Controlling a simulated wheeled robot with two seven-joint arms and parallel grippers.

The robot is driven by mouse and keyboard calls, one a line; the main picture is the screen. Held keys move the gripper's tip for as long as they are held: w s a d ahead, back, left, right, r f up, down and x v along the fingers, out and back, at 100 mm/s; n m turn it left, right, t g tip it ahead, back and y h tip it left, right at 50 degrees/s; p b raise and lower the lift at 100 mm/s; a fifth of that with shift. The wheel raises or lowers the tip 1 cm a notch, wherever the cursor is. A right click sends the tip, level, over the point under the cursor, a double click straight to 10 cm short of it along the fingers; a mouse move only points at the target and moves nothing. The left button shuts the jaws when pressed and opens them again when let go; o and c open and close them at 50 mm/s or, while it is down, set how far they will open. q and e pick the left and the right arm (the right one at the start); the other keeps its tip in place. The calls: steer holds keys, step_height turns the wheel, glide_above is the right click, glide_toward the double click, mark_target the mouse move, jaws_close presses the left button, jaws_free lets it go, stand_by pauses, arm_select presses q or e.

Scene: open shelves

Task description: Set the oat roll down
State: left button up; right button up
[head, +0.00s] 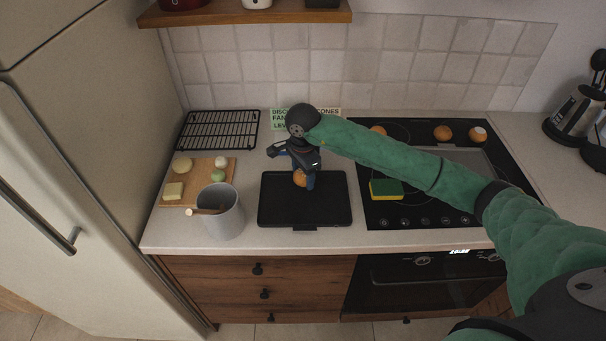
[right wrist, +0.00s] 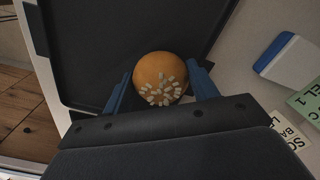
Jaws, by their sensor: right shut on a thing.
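The oat roll (right wrist: 160,77) is a round golden-brown roll with pale flakes on top. My right gripper (right wrist: 160,88) has its two blue fingers on either side of it and is shut on it. In the head view the roll (head: 299,178) shows below the right gripper (head: 301,172), over the back half of a black tray (head: 283,207). The tray also fills much of the right wrist view (right wrist: 95,40). I cannot tell whether the roll touches the tray. My left gripper is not in view.
Several rolls (head: 443,133) lie on the black cooktop, with a green and yellow sponge (head: 386,189) at its left. A grey cup (head: 220,212), a wooden board (head: 203,178) with food pieces and a wire rack (head: 218,131) stand left. Printed cards (head: 327,113) are behind.

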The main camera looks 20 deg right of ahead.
steer(key=shift+f+p, duration=0.3)
steer(key=shift+f, duration=0.5)
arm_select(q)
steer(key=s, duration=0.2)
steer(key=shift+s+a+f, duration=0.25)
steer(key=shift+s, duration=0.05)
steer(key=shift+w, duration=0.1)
arm_select(e)
steer(key=shift+f, duration=0.15)
steer(key=o, duration=0.7)
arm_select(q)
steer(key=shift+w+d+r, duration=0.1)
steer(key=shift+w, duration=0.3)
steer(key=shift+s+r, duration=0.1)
